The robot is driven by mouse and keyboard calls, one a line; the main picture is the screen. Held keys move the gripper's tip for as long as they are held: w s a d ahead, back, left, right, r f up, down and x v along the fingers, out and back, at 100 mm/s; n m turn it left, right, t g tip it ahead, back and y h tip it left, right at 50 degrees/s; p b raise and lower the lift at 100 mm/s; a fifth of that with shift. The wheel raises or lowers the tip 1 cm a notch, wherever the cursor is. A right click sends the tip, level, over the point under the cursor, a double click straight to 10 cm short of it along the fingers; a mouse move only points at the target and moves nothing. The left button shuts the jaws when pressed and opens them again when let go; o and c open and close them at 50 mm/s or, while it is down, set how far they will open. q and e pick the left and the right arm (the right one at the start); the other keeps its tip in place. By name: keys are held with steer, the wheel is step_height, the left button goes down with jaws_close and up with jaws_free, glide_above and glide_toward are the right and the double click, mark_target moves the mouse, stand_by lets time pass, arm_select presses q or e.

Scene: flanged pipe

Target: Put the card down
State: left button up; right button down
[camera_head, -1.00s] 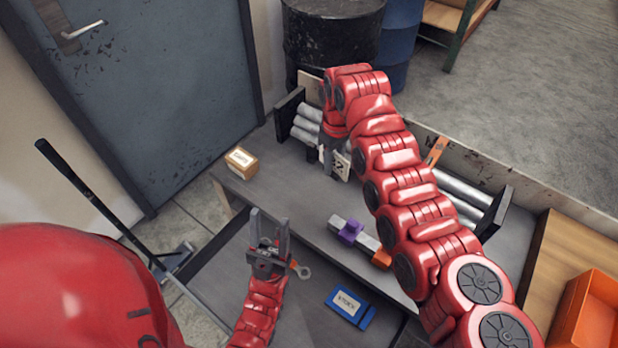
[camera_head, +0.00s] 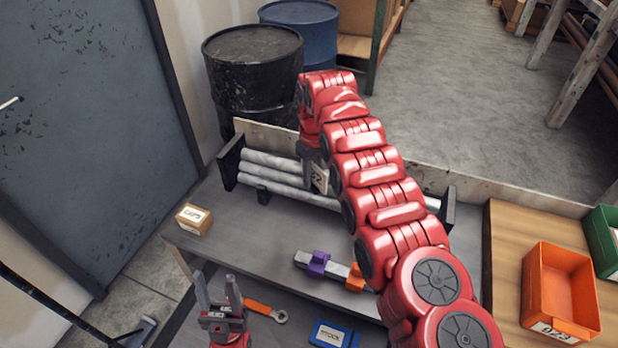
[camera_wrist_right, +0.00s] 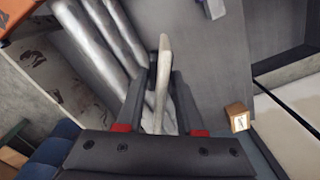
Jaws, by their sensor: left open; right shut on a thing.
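The card (camera_head: 320,178) is a small pale plate with dark marking, partly hidden by my right arm in the head view. My right gripper (camera_head: 312,165) is shut on it in front of the pipe rack. In the right wrist view the card (camera_wrist_right: 164,70) shows edge-on, upright between the fingers of the right gripper (camera_wrist_right: 161,100). Whether the card touches the pipes or the bench is not clear. My left gripper (camera_head: 217,288) is open and empty at the lower left, beside an orange-handled wrench (camera_head: 265,309).
Grey pipes (camera_head: 270,182) lie in a rack with dark ends along the bench's back. A small labelled box (camera_head: 193,219) stands left. A purple-and-orange clamped bar (camera_head: 335,268) and a blue labelled case (camera_head: 331,335) lie nearer. An orange bin (camera_head: 560,290) stands right. Bench between box and bar is clear.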

steer(key=shift+d+r+m, duration=0.3)
steer(key=shift+d+r, duration=0.1)
steer(key=shift+d+r, duration=0.1)
steer(key=shift+d, duration=0.2)
steer(key=shift+w+r, duration=0.1)
steer(key=shift+r, duration=0.05)
steer(key=shift+d+r+m, duration=0.25)
steer(key=shift+d+m, duration=0.15)
steer(key=shift+d, duration=0.1)
